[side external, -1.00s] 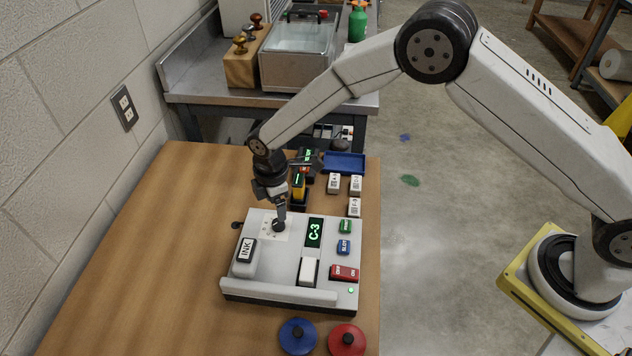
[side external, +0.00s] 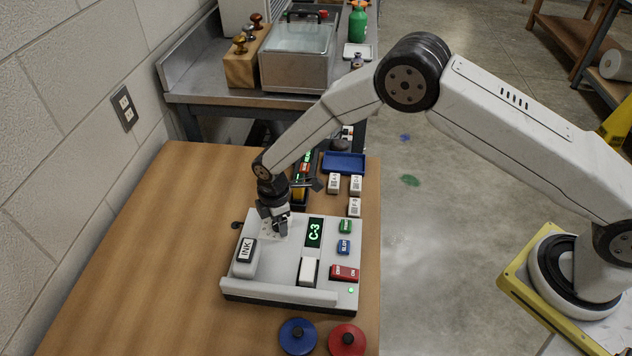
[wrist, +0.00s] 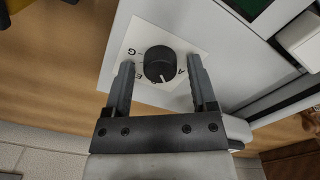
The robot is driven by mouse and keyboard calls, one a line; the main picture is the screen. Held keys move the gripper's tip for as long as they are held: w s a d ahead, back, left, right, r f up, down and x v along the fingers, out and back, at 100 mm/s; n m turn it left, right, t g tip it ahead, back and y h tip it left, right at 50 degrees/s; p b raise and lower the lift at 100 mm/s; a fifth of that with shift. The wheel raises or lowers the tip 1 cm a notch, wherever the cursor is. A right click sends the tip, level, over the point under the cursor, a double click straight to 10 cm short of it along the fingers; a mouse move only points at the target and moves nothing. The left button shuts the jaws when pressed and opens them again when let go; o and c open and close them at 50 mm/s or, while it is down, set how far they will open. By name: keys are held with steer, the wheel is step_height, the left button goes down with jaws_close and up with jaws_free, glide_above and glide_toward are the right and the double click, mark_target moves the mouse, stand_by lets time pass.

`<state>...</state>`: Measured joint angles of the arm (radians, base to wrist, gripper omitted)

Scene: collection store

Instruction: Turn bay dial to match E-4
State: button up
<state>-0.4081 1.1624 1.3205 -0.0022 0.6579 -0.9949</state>
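The bay dial (wrist: 158,62) is a round black knob on a white plate with letters around it; G, E and A show in the wrist view. Its white pointer mark faces down in that view, between E and A. My gripper (wrist: 160,66) is open, one finger on each side of the dial, with gaps showing. In the side external view my gripper (side external: 274,226) is over the dial and hides it. The device's display (side external: 314,233) reads C-3 in green.
The white device (side external: 285,265) also carries an INK block (side external: 245,252), a green button (side external: 345,227), a blue SLOT button (side external: 344,247) and a red button (side external: 345,273). A blue knobbed disc (side external: 298,336) and a red one (side external: 347,340) lie in front. A blue tray (side external: 344,162) lies behind.

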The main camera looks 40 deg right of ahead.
jaws_close()
steer(key=shift+m, duration=0.3)
steer(key=m, duration=0.5)
steer(key=shift+m, duration=0.4)
steer(key=m, duration=0.6)
steer(key=shift+m, duration=0.3)
steer(key=shift+o, duration=1.1)
jaws_free()
